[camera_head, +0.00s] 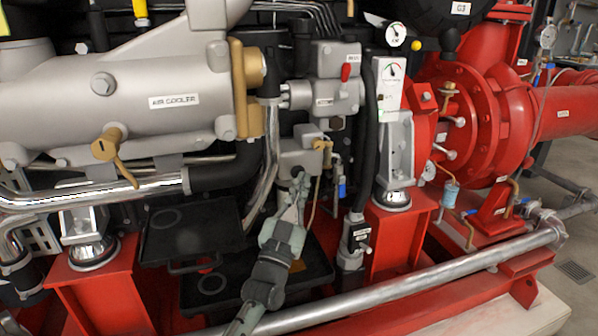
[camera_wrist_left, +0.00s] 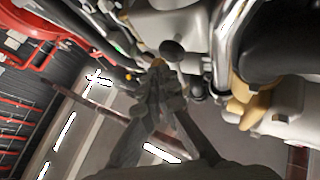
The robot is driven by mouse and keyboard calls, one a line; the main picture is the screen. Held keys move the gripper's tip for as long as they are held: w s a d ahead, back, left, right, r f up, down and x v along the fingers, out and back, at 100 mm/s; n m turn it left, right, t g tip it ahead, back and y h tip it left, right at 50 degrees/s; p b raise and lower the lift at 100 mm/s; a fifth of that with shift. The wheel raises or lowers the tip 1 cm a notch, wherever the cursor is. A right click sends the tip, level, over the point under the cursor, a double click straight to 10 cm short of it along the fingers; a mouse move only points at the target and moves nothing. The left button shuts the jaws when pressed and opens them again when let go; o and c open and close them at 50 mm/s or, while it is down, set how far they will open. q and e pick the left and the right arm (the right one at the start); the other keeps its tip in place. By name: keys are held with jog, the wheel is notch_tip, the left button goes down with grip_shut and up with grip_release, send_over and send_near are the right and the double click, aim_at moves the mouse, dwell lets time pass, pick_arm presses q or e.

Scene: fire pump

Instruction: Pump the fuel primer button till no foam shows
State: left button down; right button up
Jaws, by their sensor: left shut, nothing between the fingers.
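My left gripper (camera_head: 299,182) comes up from the bottom of the head view, shut and empty. Its tips are just under a grey pump block (camera_head: 302,160) on the engine. A dark round knob, likely the primer button (camera_wrist_left: 172,50), shows just past the closed fingertips (camera_wrist_left: 160,72) in the left wrist view. In the head view the knob is mostly hidden by the fingertips and block. I cannot tell whether the tips touch it. No foam can be made out. My right gripper is not in view.
A grey air cooler (camera_head: 150,85) is at the left, and a red pump housing (camera_head: 500,110) at the right. A silver pipe (camera_head: 400,293) runs across the front. A black hose (camera_head: 370,130) and a thin tan line (camera_head: 316,190) are close right of the gripper.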

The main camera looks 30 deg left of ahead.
pick_arm(q)
jog(key=shift+d, duration=0.1)
